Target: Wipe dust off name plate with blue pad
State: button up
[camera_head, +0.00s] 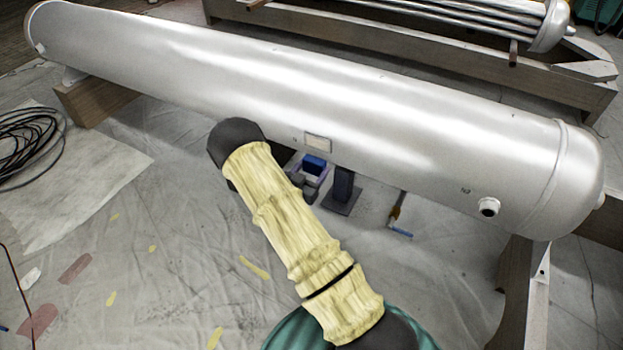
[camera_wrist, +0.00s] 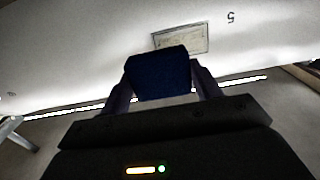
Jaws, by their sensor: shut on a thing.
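The name plate (camera_head: 318,143) is a small pale rectangle on the side of a long silver tank (camera_head: 400,120). In the wrist view the name plate (camera_wrist: 181,39) shows just beyond the blue pad, with its lower left part hidden by the pad. My gripper (camera_wrist: 160,82) is shut on the dark blue pad (camera_wrist: 158,72), a finger on each side. In the head view the gripper (camera_head: 313,178) and blue pad (camera_head: 313,164) show below the plate, under the tank's side. I cannot tell whether the pad touches the tank.
The tank rests on wooden supports (camera_head: 95,98). A dark post on a flat base (camera_head: 342,190) and a brush-like tool (camera_head: 397,213) stand near my gripper. A coil of black cable (camera_head: 28,140) lies left. The sheeted floor at lower left has scattered scraps.

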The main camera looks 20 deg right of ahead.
aim_at(306, 139)
jog(key=shift+d, duration=0.15)
jog(key=shift+b+x, duration=0.45)
jog(key=shift+x, duration=2.45)
jog(key=shift+x, duration=0.95)
jog(key=shift+w, duration=0.1)
jog(key=shift+w+a+b, duration=0.55)
jog(key=shift+w+a, duration=0.85)
jog(key=shift+w, duration=0.1)
jog(key=shift+w, duration=0.1)
jog(key=shift+w+a+b, duration=0.25)
jog(key=shift+w+a, duration=0.15)
jog(key=shift+w, duration=0.2)
jog(key=shift+w+a+b, duration=0.2)
jog(key=shift+w+a, duration=0.25)
jog(key=shift+w, duration=0.15)
jog(key=shift+w+a+r, duration=0.1)
jog(key=shift+w+a, duration=0.15)
jog(key=shift+w, duration=0.15)
